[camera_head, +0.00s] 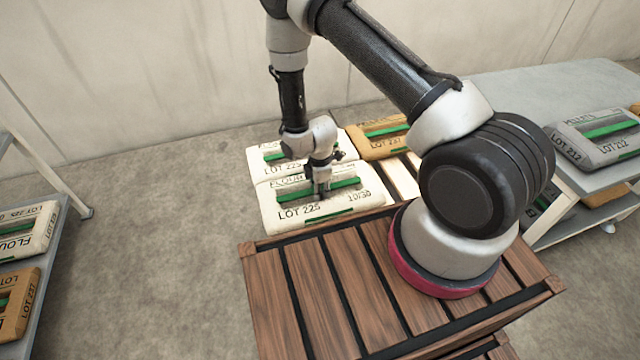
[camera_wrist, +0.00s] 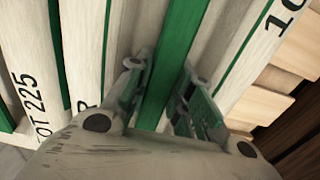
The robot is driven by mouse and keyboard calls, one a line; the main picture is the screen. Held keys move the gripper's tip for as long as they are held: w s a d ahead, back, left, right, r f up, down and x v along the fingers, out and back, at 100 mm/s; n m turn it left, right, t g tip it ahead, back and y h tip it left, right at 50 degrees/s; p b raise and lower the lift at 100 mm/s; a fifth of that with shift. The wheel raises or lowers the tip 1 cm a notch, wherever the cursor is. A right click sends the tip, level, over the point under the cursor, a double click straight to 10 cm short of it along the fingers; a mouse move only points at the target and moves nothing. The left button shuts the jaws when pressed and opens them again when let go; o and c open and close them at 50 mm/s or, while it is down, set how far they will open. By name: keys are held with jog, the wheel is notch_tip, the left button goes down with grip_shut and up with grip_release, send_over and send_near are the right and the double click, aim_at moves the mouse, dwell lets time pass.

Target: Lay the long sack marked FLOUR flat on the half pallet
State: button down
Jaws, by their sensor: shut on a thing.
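A long white sack marked FLOUR, LOT 225 (camera_head: 285,210) lies flat and level on the left side of the pallet (camera_head: 402,180), or just above it; I cannot tell whether it touches. My gripper (camera_head: 319,190) points down at the middle of this sack and is shut on its green strip. In the wrist view, the fingers (camera_wrist: 165,85) stand on either side of the green strip (camera_wrist: 172,65). Light pallet boards (camera_wrist: 262,90) show to the right there. The sack hides most of the pallet's left part.
Another white LOT 225 sack (camera_head: 262,160) lies directly behind, and a tan LOT 237 sack (camera_head: 378,141) lies at the back right. My brown slatted deck is in front. A rack with sacks (camera_head: 48,250) stands left; a grey table (camera_head: 540,85) with a grey sack (camera_head: 600,140) stands right.

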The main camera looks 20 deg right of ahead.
jog(key=shift+f, duration=0.2)
jog(key=c, duration=1.3)
grip_release()
jog(key=shift+f, duration=0.15)
